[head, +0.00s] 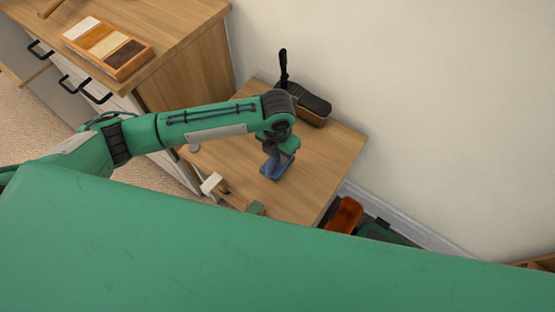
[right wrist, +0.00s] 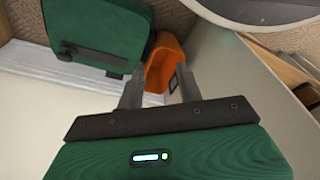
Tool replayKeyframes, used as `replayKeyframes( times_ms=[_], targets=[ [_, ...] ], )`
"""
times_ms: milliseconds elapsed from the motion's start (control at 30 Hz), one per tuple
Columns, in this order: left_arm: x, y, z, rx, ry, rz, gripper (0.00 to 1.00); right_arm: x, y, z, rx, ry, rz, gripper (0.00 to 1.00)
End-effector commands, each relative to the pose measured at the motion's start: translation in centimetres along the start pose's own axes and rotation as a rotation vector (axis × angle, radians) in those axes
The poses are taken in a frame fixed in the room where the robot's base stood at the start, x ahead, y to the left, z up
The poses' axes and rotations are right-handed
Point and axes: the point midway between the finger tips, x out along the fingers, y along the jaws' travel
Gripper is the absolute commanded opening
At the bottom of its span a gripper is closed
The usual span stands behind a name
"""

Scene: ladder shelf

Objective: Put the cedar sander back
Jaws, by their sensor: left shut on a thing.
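My left gripper (head: 272,166) points down over the low wooden table and is shut on a small blue-grey thing (head: 270,172) at its fingertips. The thing is small and partly hidden, so I cannot tell what it is. A sander-like tool (head: 312,108) with a black top, a brown lower part and an upright black handle stands at the table's back, behind my left wrist. I cannot tell whether it is the cedar sander. In the right wrist view my right gripper (right wrist: 160,88) is open, with nothing between its fingers.
The wooden table (head: 325,150) has bare room on its right. A white-headed tool (head: 212,184) lies at its front left. A cabinet (head: 185,85) carries a tray of coloured blocks (head: 148,58). An orange bin (head: 345,214) and a dark green thing (head: 385,233) are beyond the table's right edge.

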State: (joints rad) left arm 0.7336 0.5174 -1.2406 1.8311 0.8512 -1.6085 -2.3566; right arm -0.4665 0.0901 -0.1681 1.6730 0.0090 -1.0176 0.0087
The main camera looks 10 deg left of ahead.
Motion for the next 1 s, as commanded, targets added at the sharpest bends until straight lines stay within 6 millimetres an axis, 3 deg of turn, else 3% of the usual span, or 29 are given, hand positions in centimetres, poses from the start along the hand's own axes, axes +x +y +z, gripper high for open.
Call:
replayKeyframes(
  times_ms=[367, 733, 767, 800, 867, 1000],
  targets=[
    [4.3, 0.0, -0.1, -0.001, 0.002, -0.001, 0.00, -0.9, 0.0, -0.7, 0.001, 0.004, -0.001, 0.36],
    [4.7, 0.0, 0.0, 0.000, 0.000, 0.000, 0.00, -1.0, -0.2, 0.1, 0.002, -0.006, -0.003, 0.36],
    [4.7, 0.0, 0.0, 0.000, 0.000, 0.000, 0.31, -1.0, -0.2, 0.2, 0.002, -0.007, -0.003, 0.36],
    [4.7, 0.0, 0.0, 0.000, 0.000, -0.001, 0.39, -1.0, -0.2, 0.2, 0.002, -0.008, -0.003, 0.36],
    [4.7, 0.0, 0.0, 0.000, 0.000, -0.001, 0.49, -1.0, -0.2, 0.2, 0.002, -0.008, -0.003, 0.36],
    [4.7, 0.0, 0.0, 0.000, 0.000, 0.000, 0.49, -1.0, -0.2, 0.0, 0.002, -0.005, -0.003, 0.36]
  ],
)
